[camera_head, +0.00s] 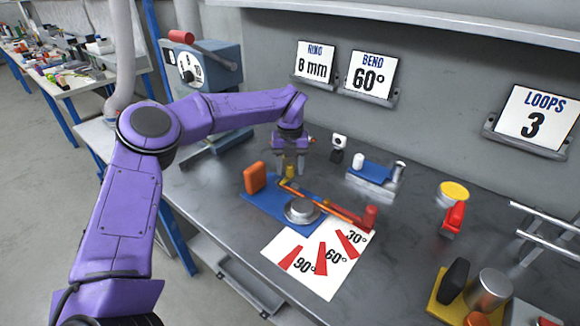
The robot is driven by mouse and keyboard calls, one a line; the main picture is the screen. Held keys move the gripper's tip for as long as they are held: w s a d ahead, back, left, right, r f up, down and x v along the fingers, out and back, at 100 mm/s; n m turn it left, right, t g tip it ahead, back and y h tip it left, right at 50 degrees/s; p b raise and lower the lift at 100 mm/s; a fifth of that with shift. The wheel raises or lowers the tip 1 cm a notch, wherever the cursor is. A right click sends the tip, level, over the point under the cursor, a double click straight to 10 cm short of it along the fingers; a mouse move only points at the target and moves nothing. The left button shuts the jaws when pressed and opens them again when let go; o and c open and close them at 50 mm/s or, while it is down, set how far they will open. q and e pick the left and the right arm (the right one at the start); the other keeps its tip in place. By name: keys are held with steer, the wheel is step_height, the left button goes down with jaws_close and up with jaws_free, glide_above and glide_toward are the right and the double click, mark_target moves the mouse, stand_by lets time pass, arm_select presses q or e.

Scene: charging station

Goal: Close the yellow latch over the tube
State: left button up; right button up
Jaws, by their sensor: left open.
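The yellow latch (290,171) stands small and upright at the back of the blue bending plate (262,208). Whether the fingers touch the latch cannot be told. The fingers partly hide the latch and the tube's back end. My right gripper does not show.
An orange block (255,178) stands on the plate, left of the gripper. An angle sheet (318,262) lies in front. A blue-and-metal fixture (376,177) and small black-and-white part (338,148) stand behind. Bare grey bench (405,260) lies to the right.

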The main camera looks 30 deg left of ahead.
mark_target(290, 165)
arm_select(q)
step_height(290, 165, up, 10)
steer(key=shift+r, duration=0.15)
stand_by(0.5)
